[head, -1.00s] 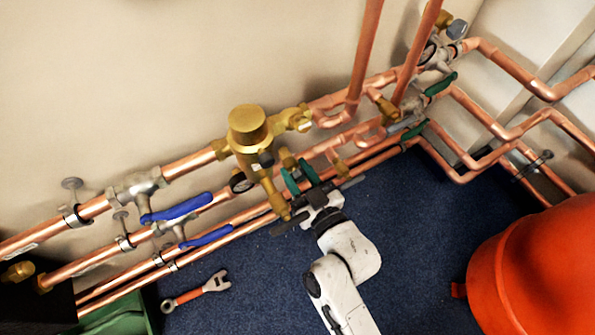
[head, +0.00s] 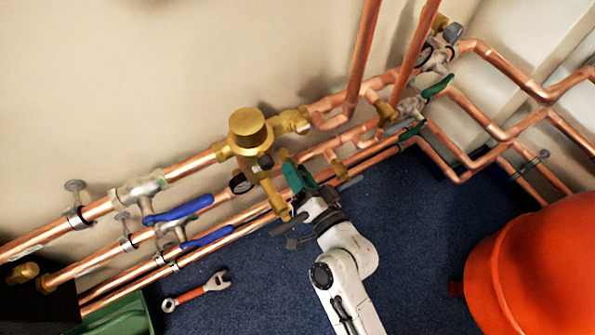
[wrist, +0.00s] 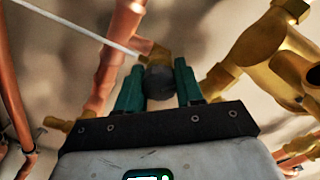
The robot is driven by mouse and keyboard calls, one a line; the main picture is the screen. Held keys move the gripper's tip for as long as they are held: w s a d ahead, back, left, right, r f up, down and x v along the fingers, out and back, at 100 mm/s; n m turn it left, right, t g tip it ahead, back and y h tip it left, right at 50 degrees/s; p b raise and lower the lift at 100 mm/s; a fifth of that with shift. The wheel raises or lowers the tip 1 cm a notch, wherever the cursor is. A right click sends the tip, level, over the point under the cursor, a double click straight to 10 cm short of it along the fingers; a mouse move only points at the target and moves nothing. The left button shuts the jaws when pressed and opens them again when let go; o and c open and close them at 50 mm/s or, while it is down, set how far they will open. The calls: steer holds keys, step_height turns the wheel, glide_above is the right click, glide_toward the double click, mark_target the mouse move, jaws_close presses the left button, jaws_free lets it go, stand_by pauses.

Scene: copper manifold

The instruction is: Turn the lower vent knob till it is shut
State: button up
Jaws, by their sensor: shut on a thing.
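My gripper (head: 299,178) is among the copper pipes in the head view, just right of the brass valve body (head: 250,140). In the wrist view its two green fingers (wrist: 159,84) stand on either side of a small dark round knob (wrist: 160,83) and are shut on it. The knob sits in front of a brass fitting on a copper pipe. In the head view the fingers hide this knob. Its shut or open position cannot be read from these frames.
Blue lever handles (head: 180,209) lie to the left, green lever handles (head: 437,86) to the right. A dark gauge (head: 240,184) is close to my gripper's left. A wrench (head: 197,291) lies on the blue carpet (head: 410,240). An orange-red container (head: 535,265) stands at right.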

steer(key=m+p, duration=0.1)
steer(key=m, duration=0.4)
steer(key=shift+d+m, duration=0.1)
steer(key=shift+m, duration=0.2)
steer(key=m+p, duration=0.1)
steer(key=m, duration=0.3)
steer(key=shift+f+m, duration=0.15)
steer(key=shift+m, duration=0.25)
steer(key=o, duration=1)
steer(key=shift+s, duration=0.1)
steer(key=b+v, duration=0.2)
steer(key=v, duration=0.8)
steer(key=shift+s+d, duration=0.25)
steer(key=shift+d, duration=0.05)
